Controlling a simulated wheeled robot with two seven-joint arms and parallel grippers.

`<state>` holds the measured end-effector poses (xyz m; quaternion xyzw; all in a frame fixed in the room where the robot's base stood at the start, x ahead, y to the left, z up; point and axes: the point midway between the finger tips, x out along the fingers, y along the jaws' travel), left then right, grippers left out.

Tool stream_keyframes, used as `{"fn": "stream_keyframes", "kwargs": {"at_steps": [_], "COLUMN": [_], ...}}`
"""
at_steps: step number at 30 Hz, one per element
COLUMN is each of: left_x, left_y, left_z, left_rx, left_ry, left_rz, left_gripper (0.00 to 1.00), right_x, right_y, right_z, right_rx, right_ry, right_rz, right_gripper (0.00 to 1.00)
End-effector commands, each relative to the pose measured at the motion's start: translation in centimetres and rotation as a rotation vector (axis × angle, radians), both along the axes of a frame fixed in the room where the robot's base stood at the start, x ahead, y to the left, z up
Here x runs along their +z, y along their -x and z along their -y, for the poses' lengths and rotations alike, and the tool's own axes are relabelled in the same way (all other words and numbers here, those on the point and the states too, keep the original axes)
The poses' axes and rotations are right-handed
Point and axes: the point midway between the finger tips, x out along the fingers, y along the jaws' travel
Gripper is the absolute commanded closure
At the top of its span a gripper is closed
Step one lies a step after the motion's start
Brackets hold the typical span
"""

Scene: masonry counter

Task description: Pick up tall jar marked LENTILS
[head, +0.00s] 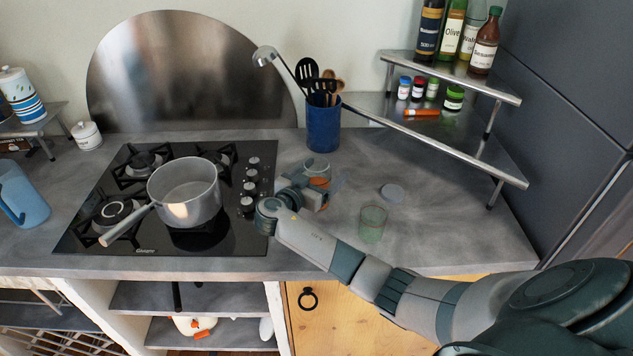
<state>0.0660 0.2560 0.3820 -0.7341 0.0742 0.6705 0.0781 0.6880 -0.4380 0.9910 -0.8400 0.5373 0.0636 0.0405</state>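A clear jar with orange contents (318,181) stands on the grey counter, right of the hob and in front of the blue utensil pot. Its label cannot be read here, and my gripper hides part of it. My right gripper (316,193) is at the jar, its fingers overlapping the jar's middle. I cannot tell whether the fingers are closed on it or only beside it. My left gripper is not in view.
The blue utensil pot (323,129) stands behind. A saucepan (184,190) sits on the hob (130,240). A corner shelf (450,136) holds bottles and spice jars.

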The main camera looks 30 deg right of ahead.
Motion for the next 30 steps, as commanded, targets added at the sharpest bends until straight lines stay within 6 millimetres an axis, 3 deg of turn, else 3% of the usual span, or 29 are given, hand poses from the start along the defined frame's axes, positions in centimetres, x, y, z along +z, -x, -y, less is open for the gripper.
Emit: {"fn": "stream_keyframes", "kwargs": {"at_steps": [8, 17, 30], "left_x": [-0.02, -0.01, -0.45], "left_y": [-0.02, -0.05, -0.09], "left_z": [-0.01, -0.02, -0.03], "left_rx": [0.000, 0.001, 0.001], "left_ry": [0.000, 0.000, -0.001], "left_rz": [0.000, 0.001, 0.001], "left_gripper": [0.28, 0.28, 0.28], "right_x": [0.01, 0.01, 0.74], "right_y": [0.01, 0.02, -0.07], "right_z": [-0.02, -0.01, -0.01], "right_rx": [0.000, 0.000, -0.001], "right_ry": [0.000, 0.000, 0.000], "right_rz": [0.000, 0.000, 0.004], "right_gripper": [0.17, 0.82, 0.82]}}
